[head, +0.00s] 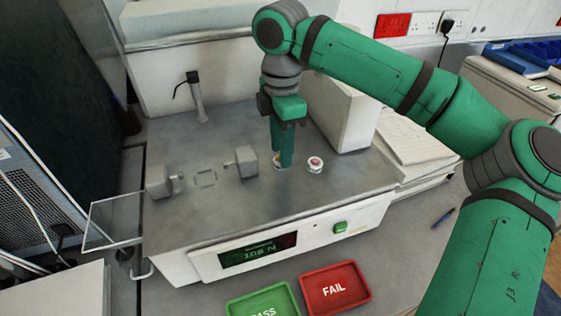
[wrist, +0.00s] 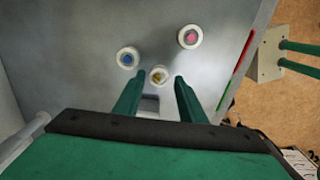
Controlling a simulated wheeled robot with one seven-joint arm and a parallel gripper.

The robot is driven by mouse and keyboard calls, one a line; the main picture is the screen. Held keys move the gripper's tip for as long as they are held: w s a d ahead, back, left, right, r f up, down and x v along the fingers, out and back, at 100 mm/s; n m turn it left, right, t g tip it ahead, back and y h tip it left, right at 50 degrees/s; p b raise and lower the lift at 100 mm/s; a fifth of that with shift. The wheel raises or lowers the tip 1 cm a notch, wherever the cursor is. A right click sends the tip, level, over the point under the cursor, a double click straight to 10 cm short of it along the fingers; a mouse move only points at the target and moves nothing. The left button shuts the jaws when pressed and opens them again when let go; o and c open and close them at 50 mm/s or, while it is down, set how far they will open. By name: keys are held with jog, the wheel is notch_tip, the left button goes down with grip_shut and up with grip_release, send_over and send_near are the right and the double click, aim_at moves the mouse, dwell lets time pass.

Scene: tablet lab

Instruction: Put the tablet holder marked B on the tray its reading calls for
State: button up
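My gripper (head: 283,166) points down over the machine's grey top in the head view. In the wrist view my gripper (wrist: 159,74) has its fingers apart, with a small white holder with a yellowish tablet (wrist: 159,77) between the fingertips; a gap seems to show on both sides. A holder with a pink tablet (head: 315,164) stands just right of the fingers. A holder with a blue tablet (wrist: 127,58) shows only in the wrist view. No letter on any holder is legible. The machine's display (head: 258,252) seems to read 109 N. The green PASS tray (head: 263,288) and red FAIL tray (head: 335,287) lie in front.
Two grey jaw blocks (head: 246,161) stand on the machine top to the left, with a square outline between them. A clear panel (head: 112,222) sticks out at the left. A white block (head: 345,118) stands behind the gripper at right. Papers (head: 415,140) lie right of the machine.

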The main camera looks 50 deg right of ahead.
jog(key=shift+f, duration=1.15)
jog(key=c, duration=0.9)
jog(key=shift+r, duration=0.1)
